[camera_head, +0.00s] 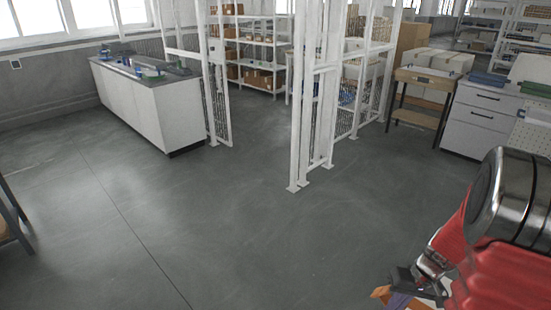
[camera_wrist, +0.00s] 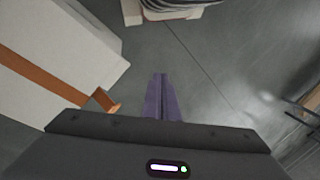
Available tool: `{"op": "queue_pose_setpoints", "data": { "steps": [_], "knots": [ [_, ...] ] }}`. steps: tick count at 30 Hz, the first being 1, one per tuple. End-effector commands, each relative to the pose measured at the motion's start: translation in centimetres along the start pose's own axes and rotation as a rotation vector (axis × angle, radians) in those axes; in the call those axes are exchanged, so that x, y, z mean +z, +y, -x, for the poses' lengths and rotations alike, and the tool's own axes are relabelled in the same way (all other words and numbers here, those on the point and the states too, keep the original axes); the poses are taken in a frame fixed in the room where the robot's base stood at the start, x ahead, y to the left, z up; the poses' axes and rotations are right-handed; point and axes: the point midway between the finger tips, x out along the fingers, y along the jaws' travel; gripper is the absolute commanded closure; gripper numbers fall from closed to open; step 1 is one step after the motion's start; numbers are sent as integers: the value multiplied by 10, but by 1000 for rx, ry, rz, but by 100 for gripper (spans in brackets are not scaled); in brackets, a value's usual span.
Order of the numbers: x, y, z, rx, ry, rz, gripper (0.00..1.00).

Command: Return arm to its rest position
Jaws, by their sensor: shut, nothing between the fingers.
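My arm enters the camera_head view at the lower right, with red and shiny metal links. My gripper (camera_head: 400,300) is at the bottom edge there, partly cut off by the frame, with one purple part showing. In the camera_wrist view my gripper's two purple fingers (camera_wrist: 162,82) lie together in the middle, shut and empty. Bare grey floor shows past their tips. No object touches the fingers in that view.
A white counter (camera_head: 150,105) stands at the left. White mesh partition frames (camera_head: 312,100) rise mid-view, with shelves (camera_head: 260,50) behind. A wooden-topped stand (camera_head: 418,118) and a drawer cabinet (camera_head: 480,120) are at the right. The grey floor (camera_head: 200,220) ahead is clear.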

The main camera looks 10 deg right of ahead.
Motion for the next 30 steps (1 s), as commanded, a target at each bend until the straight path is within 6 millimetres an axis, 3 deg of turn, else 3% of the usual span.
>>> {"op": "queue_pose_setpoints", "data": {
  "steps": [12,30],
  "knots": [
    [27,-70,65,93,23,-86,100],
    [79,-151,133,201,149,-67,100]
  ]
}}
